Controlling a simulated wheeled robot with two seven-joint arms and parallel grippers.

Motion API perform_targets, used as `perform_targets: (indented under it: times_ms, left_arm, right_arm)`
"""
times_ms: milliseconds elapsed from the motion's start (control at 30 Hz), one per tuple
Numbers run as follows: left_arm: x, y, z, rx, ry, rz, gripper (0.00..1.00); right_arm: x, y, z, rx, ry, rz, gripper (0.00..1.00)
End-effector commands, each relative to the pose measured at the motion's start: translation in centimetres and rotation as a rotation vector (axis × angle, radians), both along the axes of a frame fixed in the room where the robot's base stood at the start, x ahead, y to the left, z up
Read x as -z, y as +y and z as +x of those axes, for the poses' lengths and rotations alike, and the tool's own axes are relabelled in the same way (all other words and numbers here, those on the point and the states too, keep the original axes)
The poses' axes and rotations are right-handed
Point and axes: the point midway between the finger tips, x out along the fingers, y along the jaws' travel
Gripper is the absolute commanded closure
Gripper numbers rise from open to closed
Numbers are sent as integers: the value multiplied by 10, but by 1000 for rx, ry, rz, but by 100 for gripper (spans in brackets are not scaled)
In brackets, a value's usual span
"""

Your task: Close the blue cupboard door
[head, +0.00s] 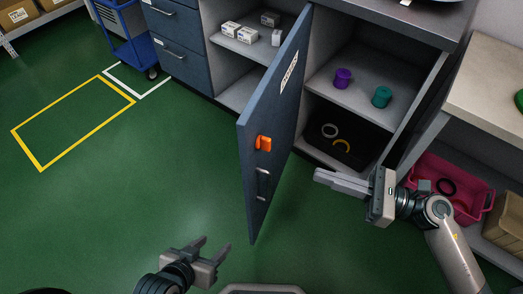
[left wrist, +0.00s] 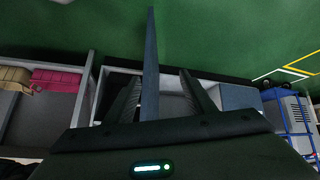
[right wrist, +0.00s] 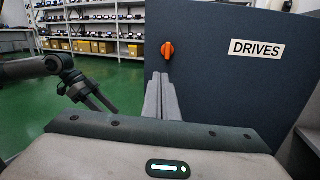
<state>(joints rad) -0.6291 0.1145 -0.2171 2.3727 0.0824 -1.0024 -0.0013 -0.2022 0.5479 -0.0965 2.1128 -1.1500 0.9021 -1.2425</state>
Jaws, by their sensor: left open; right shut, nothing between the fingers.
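The blue door (head: 270,110) stands wide open, swung out from the divider between two cupboard bays. Its labelled face shows, with an orange knob (head: 263,143) and a grey handle (head: 262,184) near the free edge. My right gripper (head: 318,177) is shut and empty, to the right of that face. The right wrist view shows the knob (right wrist: 168,49) and the DRIVES label (right wrist: 257,49) beyond its fingers; I cannot tell if they touch the door. My left gripper (head: 215,244) is open and empty, left of the door, which shows edge-on in the left wrist view (left wrist: 149,70).
The left bay holds small white boxes (head: 248,35). The right bay holds a purple part (head: 342,78), a teal part (head: 381,97) and rings (head: 330,130). A pink bin (head: 440,180) stands at right, a blue cart (head: 128,35) at upper left. The floor left of the door is clear.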

Motion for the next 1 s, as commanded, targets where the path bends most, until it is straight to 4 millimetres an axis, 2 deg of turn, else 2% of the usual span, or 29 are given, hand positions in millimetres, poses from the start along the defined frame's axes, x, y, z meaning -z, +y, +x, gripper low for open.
perform_targets:
  times_ms: [167,567,767,1000]
  left_arm:
    - [8,4,-16,2,75,15,50]
    - [8,4,-16,3,77,17,50]
    - [8,6,-17,2,88,24,50]
    - [9,12,-22,-1,122,46,50]
  right_arm:
    - [5,-10,8,12,-70,-84,100]
    - [5,-8,9,13,-71,-83,100]
    - [4,3,13,13,-71,-81,100]
    - [3,35,23,12,-71,-79,100]
